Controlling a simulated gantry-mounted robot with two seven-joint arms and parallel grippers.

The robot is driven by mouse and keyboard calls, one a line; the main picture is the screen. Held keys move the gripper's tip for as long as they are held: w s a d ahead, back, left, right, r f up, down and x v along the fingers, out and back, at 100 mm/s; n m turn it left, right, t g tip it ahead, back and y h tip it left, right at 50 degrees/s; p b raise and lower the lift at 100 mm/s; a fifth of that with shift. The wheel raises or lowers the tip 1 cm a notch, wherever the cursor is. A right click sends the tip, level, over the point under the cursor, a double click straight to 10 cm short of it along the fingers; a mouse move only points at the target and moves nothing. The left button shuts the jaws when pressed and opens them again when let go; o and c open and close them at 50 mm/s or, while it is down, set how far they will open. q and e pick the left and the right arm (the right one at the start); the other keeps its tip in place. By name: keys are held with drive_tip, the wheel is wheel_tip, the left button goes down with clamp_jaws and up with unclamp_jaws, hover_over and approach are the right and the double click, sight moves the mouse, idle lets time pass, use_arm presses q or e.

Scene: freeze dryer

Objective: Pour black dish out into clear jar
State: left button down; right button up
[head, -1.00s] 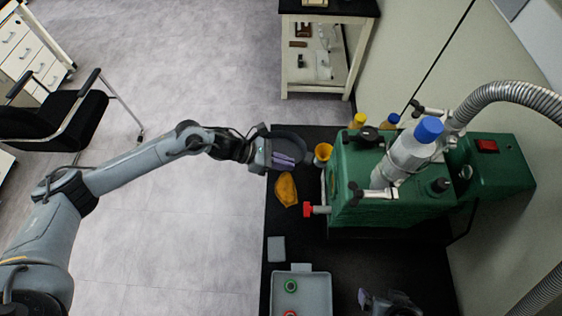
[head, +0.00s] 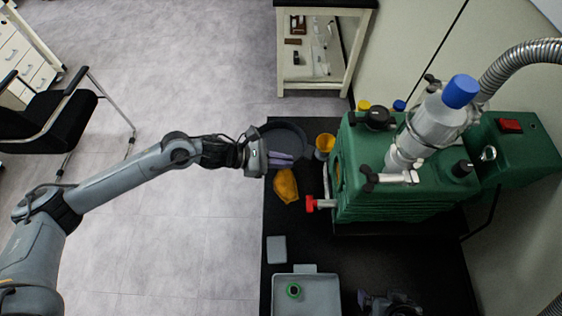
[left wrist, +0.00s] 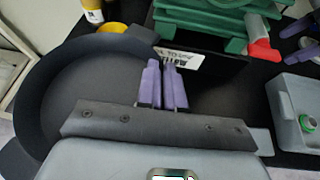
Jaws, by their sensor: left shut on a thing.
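The black dish (head: 285,133) is a round, shallow, dark pan at the far left corner of the black bench. It fills the left of the left wrist view (left wrist: 85,85). My left gripper (head: 283,158) has its purple fingers (left wrist: 164,85) together at the dish's near edge, shut on it. The dish looks roughly level; I see no contents, and cannot tell whether it touches the bench. My right gripper (left wrist: 299,40) shows two separated purple fingers.
A grey tray (head: 318,296) with a green ring is in front.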

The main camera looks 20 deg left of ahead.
use_arm(q)
drive_tip(key=shift+f+b, duration=0.6)
drive_tip(key=shift+b, duration=0.35)
use_arm(e)
wheel_tip(320, 180, down, 3)
drive_tip(key=shift+a+r, duration=0.15)
drive_tip(key=shift+r, duration=0.05)
use_arm(q)
drive_tip(key=shift+r+p, duration=0.35)
drive_tip(key=shift+r, duration=1.05)
use_arm(e)
drive_tip(key=shift+w+a+r, duration=0.1)
drive_tip(key=shift+a+r, duration=0.05)
drive_tip(key=shift+r, duration=0.25)
use_arm(q)
drive_tip(key=shift+r+p, duration=0.6)
drive_tip(key=shift+r, duration=1.7)
use_arm(e)
drive_tip(key=shift+r, duration=0.6)
